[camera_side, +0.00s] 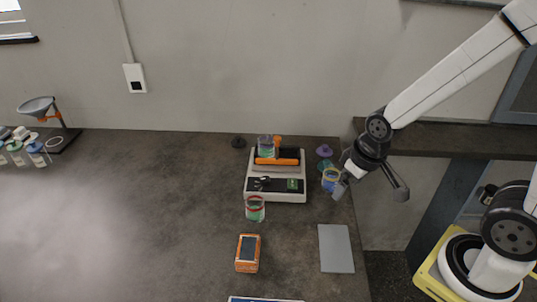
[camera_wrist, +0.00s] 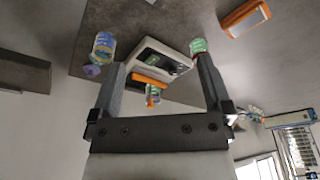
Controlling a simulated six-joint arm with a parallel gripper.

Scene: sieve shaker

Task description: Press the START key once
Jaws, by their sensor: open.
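The sieve shaker (camera_side: 256,193) is a pale box with a dark top, an orange clamp bar and a jar on it. A green patch (camera_side: 292,185) at the right of its front panel looks like the START key, but its lettering is too small to read. My gripper (camera_side: 370,190) is open and empty, above and to the right of the shaker, near the table's right edge. In the wrist view its spread fingers (camera_wrist: 161,64) frame the shaker (camera_wrist: 145,48), which appears upside down. The fingers are apart from the panel. I cannot make out the key clearly there.
A jar with a red band (camera_side: 255,209) stands before the shaker. A blue-yellow jar (camera_side: 329,180) and purple piece (camera_side: 324,151) are at its right, close to my gripper. An orange device (camera_side: 247,253) and grey plate (camera_side: 336,248) lie in front. The left table is mostly clear.

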